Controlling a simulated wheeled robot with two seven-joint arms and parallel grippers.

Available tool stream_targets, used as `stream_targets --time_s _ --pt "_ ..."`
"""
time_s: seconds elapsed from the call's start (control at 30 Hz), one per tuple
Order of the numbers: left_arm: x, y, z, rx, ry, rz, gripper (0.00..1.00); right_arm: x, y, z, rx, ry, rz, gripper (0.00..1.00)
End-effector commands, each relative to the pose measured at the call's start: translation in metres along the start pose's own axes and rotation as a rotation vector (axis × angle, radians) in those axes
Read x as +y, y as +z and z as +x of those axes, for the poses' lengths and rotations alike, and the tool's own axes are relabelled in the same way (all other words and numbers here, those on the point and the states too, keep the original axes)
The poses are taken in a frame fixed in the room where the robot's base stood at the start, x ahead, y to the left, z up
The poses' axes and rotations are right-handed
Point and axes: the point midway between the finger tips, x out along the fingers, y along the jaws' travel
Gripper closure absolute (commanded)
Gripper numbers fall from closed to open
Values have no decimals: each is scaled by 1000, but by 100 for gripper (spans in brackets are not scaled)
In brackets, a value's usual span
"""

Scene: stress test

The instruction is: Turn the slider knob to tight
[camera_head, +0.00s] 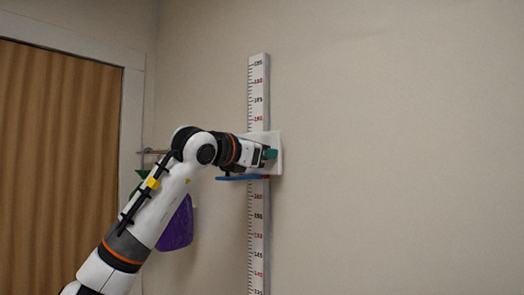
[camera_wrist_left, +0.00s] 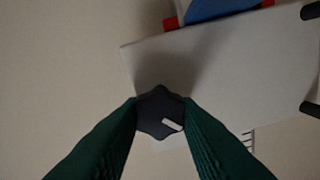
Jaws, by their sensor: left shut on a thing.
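The slider (camera_head: 277,139) is a white plate on a tall white height scale (camera_head: 258,215) fixed to the wall. In the left wrist view the plate (camera_wrist_left: 245,75) lies tilted across the picture. The dark, lobed knob (camera_wrist_left: 158,97) has a short white mark, which points to the lower right in that view. My left gripper (camera_head: 269,154) is at the front of the plate. Its green fingers (camera_wrist_left: 161,112) are shut on the knob, one on each side. The knob is hidden in the head view. My right gripper is not in view.
A blue bar (camera_head: 243,177) with red parts sticks out below the plate, just under my left gripper. A purple item (camera_head: 176,226) hangs on the wall behind my left arm. A brown curtain (camera_head: 50,170) fills the left. The wall to the right is clear.

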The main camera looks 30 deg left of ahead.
Motion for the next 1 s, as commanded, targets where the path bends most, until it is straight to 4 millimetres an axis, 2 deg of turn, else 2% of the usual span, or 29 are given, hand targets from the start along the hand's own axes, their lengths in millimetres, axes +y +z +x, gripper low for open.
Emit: stream_targets --time_s 0.6,1.0 --pt "1 -1 -1 3 -2 557 94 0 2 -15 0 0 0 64" --pt "2 -1 -1 4 -2 760 94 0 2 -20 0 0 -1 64"
